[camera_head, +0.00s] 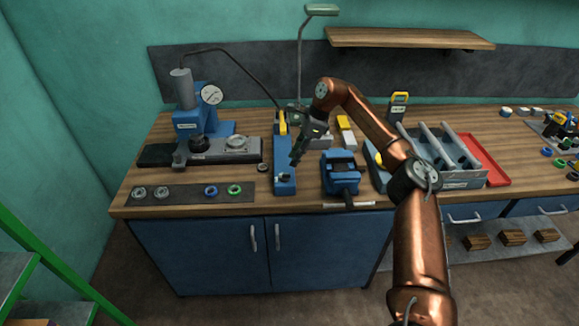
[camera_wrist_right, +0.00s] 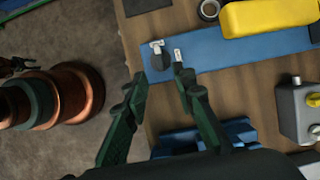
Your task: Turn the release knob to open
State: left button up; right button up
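The release knob (camera_wrist_right: 161,58) is a small dark round knob with a pale metal cross-piece. It sits near the end of the blue pump base (camera_wrist_right: 205,50), beside a small white tag. In the head view the blue pump (camera_head: 284,183) lies lengthwise on the bench, its knob too small to make out clearly. My right gripper (camera_head: 296,160) is over the pump. In the right wrist view its two dark green fingers (camera_wrist_right: 157,80) are spread with nothing between them, and the knob shows just beyond the gap between the tips. My left gripper does not show in the head view.
A blue vise (camera_head: 341,172) stands right of the pump. A press with a gauge (camera_head: 211,95) stands left, with a dark hose leading toward the pump. A dark mat with rings (camera_head: 185,195) lies front left.

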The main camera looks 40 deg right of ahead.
jog(key=v, duration=0.4)
jog(key=shift+r, duration=0.4)
